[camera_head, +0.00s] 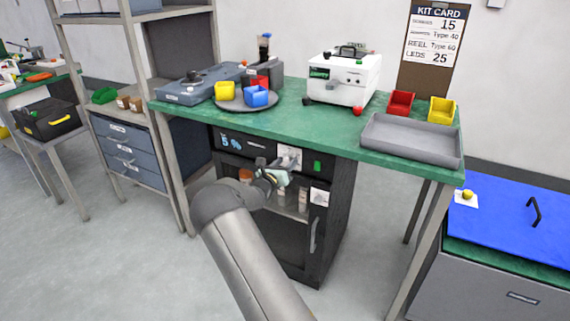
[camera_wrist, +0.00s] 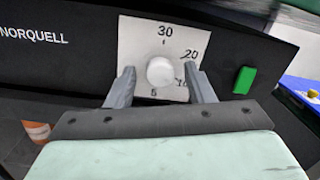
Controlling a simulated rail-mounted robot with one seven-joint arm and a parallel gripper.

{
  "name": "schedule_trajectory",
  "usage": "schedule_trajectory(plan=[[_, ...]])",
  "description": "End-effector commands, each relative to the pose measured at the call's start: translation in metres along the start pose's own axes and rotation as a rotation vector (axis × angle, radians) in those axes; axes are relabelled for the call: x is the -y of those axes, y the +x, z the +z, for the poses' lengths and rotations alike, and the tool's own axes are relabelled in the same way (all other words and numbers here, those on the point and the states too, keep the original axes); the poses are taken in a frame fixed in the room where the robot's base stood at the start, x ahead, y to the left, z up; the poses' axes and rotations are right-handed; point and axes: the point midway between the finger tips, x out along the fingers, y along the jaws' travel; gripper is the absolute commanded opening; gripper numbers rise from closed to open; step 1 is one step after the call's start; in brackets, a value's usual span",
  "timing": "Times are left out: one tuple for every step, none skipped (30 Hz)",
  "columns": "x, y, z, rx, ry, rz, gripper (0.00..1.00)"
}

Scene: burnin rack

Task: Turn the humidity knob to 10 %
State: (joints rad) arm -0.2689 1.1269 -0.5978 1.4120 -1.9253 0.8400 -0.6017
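The humidity knob (camera_wrist: 160,71) is a round white knob on a white dial plate (camera_wrist: 133,42), which also shows on the black cabinet front in the head view (camera_head: 290,153). The plate reads 30 at the top, 20 at upper right, 10 at lower right and 5 at the bottom. I cannot make out a pointer mark on the knob. My gripper (camera_wrist: 159,70) is open, with one finger on each side of the knob and a visible gap on both sides. In the head view my gripper (camera_head: 278,168) is in front of the panel and partly hides the dial plate.
A green switch (camera_wrist: 244,80) is right of the dial. The black cabinet (camera_head: 335,215) stands under a green workbench (camera_head: 300,120) and has a glass door with a handle (camera_head: 313,235). A blue-lidded chest (camera_head: 515,215) stands at the right. Open floor lies in front.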

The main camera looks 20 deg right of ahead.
Motion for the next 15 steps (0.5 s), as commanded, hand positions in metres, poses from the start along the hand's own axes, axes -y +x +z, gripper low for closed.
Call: schedule_trajectory(plan=[[0.000, 0.000, 0.000, 0.000, 0.000, 0.000, 0.48], [0.000, 0.000, 0.000, 0.000, 0.000, 0.000, 0.48], [0.000, 0.000, 0.001, 0.001, 0.001, 0.000, 0.48], [0.000, 0.000, 0.001, 0.001, 0.001, 0.000, 0.48], [0.000, 0.000, 0.001, 0.001, 0.001, 0.000, 0.48], [0.000, -0.001, 0.001, 0.001, 0.001, 0.001, 0.48], [0.000, -0.002, 0.001, 0.001, 0.001, 0.001, 0.48], [-0.001, -0.003, 0.001, 0.001, 0.001, 0.001, 0.48], [-0.001, -0.006, 0.001, 0.000, 0.001, 0.001, 0.48], [-0.001, -0.010, 0.001, 0.000, 0.001, 0.002, 0.48], [-0.001, -0.014, 0.002, 0.001, 0.001, 0.002, 0.48], [-0.001, -0.021, 0.002, 0.001, 0.001, 0.003, 0.48], [-0.001, -0.026, 0.002, 0.000, 0.000, 0.003, 0.48], [-0.001, -0.033, 0.002, 0.000, -0.001, 0.004, 0.48], [-0.002, -0.042, 0.002, 0.000, 0.000, 0.004, 0.48]])
